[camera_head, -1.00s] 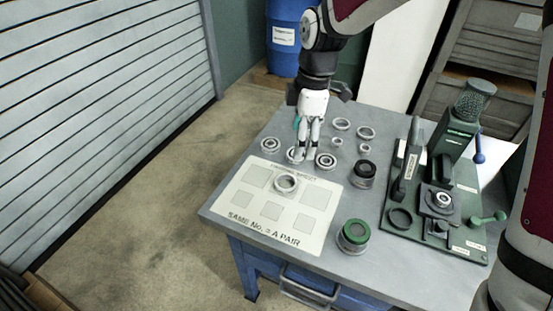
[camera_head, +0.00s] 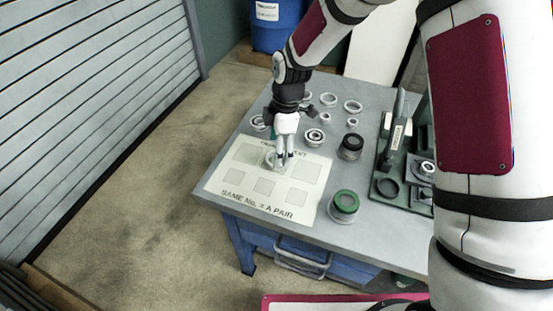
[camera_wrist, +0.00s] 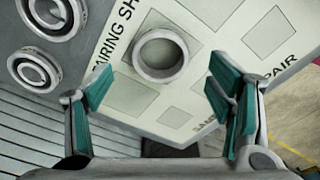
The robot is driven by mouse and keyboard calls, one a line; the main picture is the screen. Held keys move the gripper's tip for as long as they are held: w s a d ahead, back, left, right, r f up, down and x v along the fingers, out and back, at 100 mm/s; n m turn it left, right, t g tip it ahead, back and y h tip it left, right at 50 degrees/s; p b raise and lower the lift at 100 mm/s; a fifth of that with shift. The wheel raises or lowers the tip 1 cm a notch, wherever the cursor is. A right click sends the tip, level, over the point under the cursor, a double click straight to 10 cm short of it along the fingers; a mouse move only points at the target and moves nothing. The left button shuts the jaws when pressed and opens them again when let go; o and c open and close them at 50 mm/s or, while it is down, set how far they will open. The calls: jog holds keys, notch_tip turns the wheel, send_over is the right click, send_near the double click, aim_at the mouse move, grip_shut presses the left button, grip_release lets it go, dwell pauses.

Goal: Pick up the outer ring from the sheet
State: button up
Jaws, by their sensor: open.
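The outer ring is a plain grey metal ring (camera_wrist: 160,55) lying on the white printed sheet (camera_wrist: 204,25). In the wrist view it shows whole, ahead of and between my fingertips, apart from them. In the head view the ring (camera_head: 271,163) is partly hidden behind my fingers, and the sheet (camera_head: 228,189) lies at the table's front left. My gripper (camera_head: 282,158) is over the ring. In the wrist view my gripper (camera_wrist: 158,95) has its teal-padded fingers spread wide, with nothing between the pads.
Bearings stand behind the sheet, including one (camera_head: 314,137). More rings lie farther back. A dark-topped cylinder (camera_head: 350,146) and a green-topped cylinder (camera_head: 344,204) stand right of the sheet. The green press fixture (camera_head: 405,165) is farther right, partly hidden by my arm.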

jog(key=shift+f, duration=1.55)
jog(key=c, duration=1.3)
jog(key=shift+c, duration=0.2)
jog(key=shift+a+r, duration=0.1)
